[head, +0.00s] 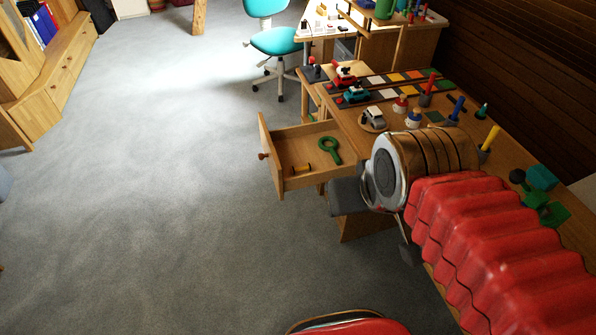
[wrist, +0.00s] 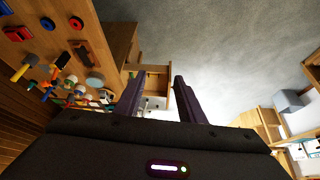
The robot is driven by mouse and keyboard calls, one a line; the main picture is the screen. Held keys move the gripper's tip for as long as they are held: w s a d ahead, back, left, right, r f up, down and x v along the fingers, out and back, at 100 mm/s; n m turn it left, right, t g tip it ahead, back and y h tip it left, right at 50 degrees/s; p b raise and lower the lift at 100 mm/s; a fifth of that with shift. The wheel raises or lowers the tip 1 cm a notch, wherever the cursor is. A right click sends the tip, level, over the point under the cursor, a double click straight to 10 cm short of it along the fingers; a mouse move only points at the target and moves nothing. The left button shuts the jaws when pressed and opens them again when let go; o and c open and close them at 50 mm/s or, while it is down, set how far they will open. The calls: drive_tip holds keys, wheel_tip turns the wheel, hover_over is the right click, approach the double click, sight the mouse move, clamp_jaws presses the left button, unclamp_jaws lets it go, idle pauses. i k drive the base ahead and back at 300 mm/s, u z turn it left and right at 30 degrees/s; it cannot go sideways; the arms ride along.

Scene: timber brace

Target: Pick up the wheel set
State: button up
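I cannot pick out the wheel set for certain in either view. A small yellow piece with darker ends (head: 300,169) lies in the open drawer (head: 283,140) in the head view, beside a green ring-ended piece (head: 324,148); it is too small to tell whether it is the wheel set. My gripper (wrist: 158,80) is open in the wrist view, its two dark fingers apart with nothing between them. In the head view my red-sleeved arm reaches over the workbench's near edge, and my gripper's dark end is right of and below the drawer.
The workbench (head: 395,130) holds toy cars, coloured pegs and tiles. A green and dark cluster (head: 540,200) is at the right. A teal chair (head: 277,41) stands behind. A wooden cabinet (head: 58,66) is at the left. The grey carpet (head: 150,180) between is clear.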

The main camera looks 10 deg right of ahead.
sight(293, 170)
drive_tip(key=u, duration=0.4)
drive_tip(key=i, duration=1.25)
drive_tip(key=u, duration=0.85)
